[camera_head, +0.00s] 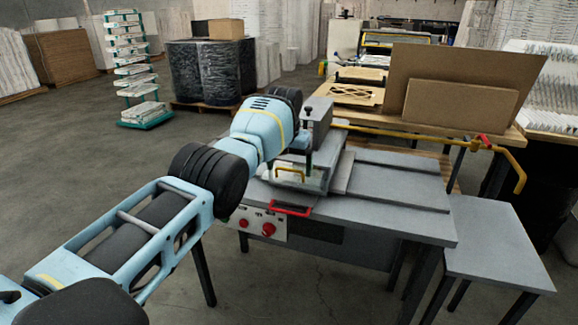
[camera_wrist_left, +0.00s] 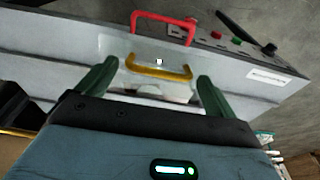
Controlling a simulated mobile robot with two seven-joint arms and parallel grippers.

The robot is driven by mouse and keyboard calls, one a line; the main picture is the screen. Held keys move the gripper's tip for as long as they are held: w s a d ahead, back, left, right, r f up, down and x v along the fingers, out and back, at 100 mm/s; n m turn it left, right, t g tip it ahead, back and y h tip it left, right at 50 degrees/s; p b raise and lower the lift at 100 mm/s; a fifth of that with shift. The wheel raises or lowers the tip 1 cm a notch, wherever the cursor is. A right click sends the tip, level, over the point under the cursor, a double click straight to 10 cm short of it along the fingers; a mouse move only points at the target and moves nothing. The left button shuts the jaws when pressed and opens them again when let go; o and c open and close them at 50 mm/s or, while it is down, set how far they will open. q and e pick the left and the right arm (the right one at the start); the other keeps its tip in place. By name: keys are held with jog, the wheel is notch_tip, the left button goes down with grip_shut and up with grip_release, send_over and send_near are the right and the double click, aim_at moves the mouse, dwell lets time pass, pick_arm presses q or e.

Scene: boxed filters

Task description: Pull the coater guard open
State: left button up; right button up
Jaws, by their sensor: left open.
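The coater (camera_head: 400,185) is a grey table-like machine. A pale, partly see-through guard (camera_head: 312,184) sits at its left part, with a yellow handle (camera_head: 290,170) on it. The handle also shows in the left wrist view (camera_wrist_left: 160,72). A red handle (camera_head: 290,210) is at the machine's front edge, also in the left wrist view (camera_wrist_left: 163,17). My left gripper (camera_wrist_left: 155,82) is open, its two green fingers spread to either side of the yellow handle. Contact cannot be seen. In the head view my arm largely hides its fingers. My right gripper is not in view.
A low grey side table (camera_head: 495,250) stands at right. Cardboard sheets (camera_head: 450,85) lean behind. Floor at the left front is clear.

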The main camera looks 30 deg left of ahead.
pick_arm(q)
notch_tip(320, 180, up, 7)
jog(key=s, duration=0.1)
jog(key=shift+d+p, duration=0.15)
jog(key=shift+p, duration=0.3)
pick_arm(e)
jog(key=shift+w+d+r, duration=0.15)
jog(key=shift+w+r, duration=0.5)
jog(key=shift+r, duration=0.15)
pick_arm(q)
jog(key=shift+s+r, duration=0.1)
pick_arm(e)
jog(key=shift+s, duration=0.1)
